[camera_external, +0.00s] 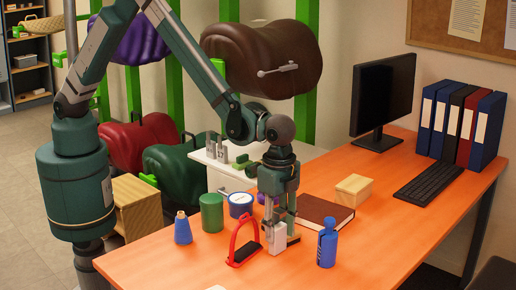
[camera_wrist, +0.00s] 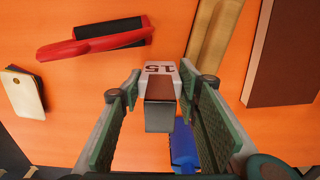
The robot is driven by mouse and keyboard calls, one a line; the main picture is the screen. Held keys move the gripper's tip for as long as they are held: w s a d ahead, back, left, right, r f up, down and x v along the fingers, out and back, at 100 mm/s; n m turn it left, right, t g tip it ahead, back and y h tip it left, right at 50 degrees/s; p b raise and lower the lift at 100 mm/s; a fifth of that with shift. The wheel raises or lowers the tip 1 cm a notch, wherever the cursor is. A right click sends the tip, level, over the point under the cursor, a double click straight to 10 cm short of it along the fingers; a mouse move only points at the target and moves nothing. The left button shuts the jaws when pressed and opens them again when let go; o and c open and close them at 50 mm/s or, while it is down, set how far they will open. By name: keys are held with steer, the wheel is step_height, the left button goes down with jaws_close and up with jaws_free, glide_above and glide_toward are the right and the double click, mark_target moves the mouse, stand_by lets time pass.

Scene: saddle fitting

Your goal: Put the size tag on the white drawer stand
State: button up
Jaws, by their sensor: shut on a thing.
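My gripper (camera_external: 276,236) points down low over the orange desk, near its front. It is shut on a white block marked 15 (camera_external: 277,241), which looks like the size tag. In the wrist view the block's numbered white end (camera_wrist: 160,69) sits between my fingers (camera_wrist: 160,84), with brown and grey faces nearer the camera. I cannot tell whether it touches the desk. The white drawer stand (camera_external: 226,182) is behind the desk, left of my gripper in the external view. Grey upright pieces and a green piece are on its top; my arm partly covers it.
A brown book (camera_external: 322,211) lies behind. A cream tag (camera_wrist: 24,92) lies apart.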

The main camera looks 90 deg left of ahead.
mark_target(278, 210)
steer(key=shift+f, duration=0.15)
steer(key=o, duration=0.9)
steer(key=shift+r, duration=0.25)
step_height(278, 210, up, 12)
steer(key=shift+f+p, duration=0.1)
steer(key=shift+p, duration=0.55)
steer(key=shift+a, duration=0.1)
